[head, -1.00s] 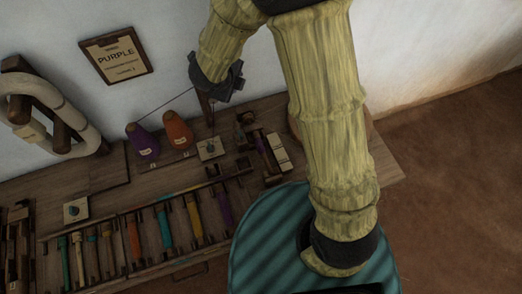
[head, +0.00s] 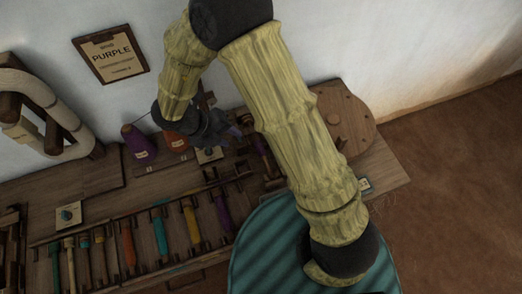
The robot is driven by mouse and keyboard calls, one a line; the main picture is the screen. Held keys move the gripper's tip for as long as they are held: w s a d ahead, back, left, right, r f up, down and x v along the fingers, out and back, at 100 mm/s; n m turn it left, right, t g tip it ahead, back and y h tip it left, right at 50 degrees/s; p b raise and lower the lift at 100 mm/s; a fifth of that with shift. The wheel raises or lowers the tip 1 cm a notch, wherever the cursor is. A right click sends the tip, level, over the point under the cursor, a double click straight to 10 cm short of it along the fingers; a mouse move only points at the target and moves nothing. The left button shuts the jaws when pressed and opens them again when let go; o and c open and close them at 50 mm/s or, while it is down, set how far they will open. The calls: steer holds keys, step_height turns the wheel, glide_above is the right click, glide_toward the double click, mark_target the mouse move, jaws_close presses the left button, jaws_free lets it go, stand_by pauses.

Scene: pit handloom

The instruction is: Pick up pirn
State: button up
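Several pirns lie in a row in a long wooden rack (head: 140,279) on the bench. The purple pirn (head: 222,213) is at the right end of the row. To its left are a yellow-orange pirn (head: 193,226), a teal pirn (head: 160,235) and an orange pirn (head: 129,245). My gripper (head: 226,136) is dark and hangs above the back of the bench, behind the purple pirn in the picture and apart from the rack. Its fingers blend into the dark objects behind, so their opening is unclear.
A purple cone (head: 139,143) and a partly hidden orange cone (head: 175,141) stand behind the rack. A wall board (head: 111,54) reads "PURPLE". A round wooden disc (head: 345,120) is at the right of the bench. A looped pale hank (head: 50,105) hangs at left.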

steer(key=b, duration=0.1)
glide_above(258, 149)
steer(key=s+a, duration=0.1)
steer(key=a, duration=0.2)
step_height(258, 149, down, 9)
steer(key=shift+s+r, duration=0.1)
steer(key=shift+d, duration=0.1)
steer(key=b+x, duration=0.1)
steer(key=x, duration=0.4)
steer(key=shift+c, duration=0.5)
steer(key=c, duration=0.7)
